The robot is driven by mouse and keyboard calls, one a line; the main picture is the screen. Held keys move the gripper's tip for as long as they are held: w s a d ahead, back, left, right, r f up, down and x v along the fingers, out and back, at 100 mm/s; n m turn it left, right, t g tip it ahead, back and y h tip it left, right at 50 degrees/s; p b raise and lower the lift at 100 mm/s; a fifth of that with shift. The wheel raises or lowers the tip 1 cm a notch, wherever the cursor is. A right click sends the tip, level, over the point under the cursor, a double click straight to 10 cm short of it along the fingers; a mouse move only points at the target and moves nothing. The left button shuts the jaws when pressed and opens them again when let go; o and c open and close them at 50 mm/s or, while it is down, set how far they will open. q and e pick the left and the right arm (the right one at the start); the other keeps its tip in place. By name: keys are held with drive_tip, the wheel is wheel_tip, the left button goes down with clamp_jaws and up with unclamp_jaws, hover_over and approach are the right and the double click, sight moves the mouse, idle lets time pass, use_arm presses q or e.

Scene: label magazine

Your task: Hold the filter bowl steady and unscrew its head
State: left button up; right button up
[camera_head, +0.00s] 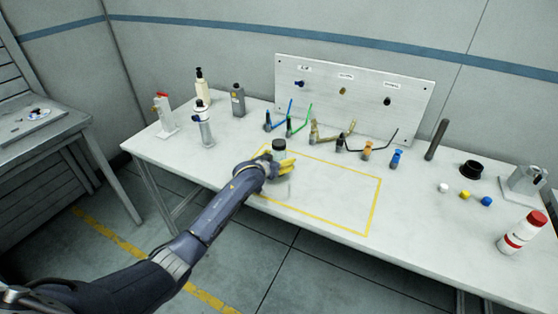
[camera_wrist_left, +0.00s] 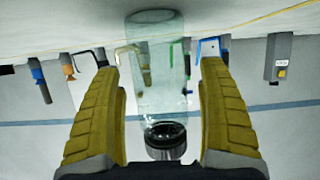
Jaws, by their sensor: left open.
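The filter bowl (camera_wrist_left: 157,70) is a clear, see-through cylinder with a dark ribbed head (camera_wrist_left: 166,139); the wrist picture is upside down, so the head is at the bottom there. In the head view the dark head (camera_head: 279,145) shows above my left gripper (camera_head: 280,169), and most of the bowl is hidden or too faint to make out. The bowl stands upright on the table. My left gripper's yellow fingers (camera_wrist_left: 161,95) are open, one on each side of the bowl, with visible gaps. My right gripper is in neither view.
A yellow taped rectangle (camera_head: 374,209) marks the white table. Several hooked tools, including a blue one (camera_head: 268,124), stand before the back panel (camera_head: 412,102). Bottles (camera_head: 205,128) stand at left. Small caps (camera_head: 464,195), a black ring (camera_head: 471,170) and a red-white bottle (camera_head: 521,232) are at right.

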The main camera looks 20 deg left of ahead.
use_arm(q)
drive_tip(key=shift+c, duration=0.2)
drive_tip(key=c, duration=1.4)
drive_tip(key=shift+r, duration=0.15)
wheel_tip(320, 180, up, 20)
drive_tip(key=shift+f, duration=0.1)
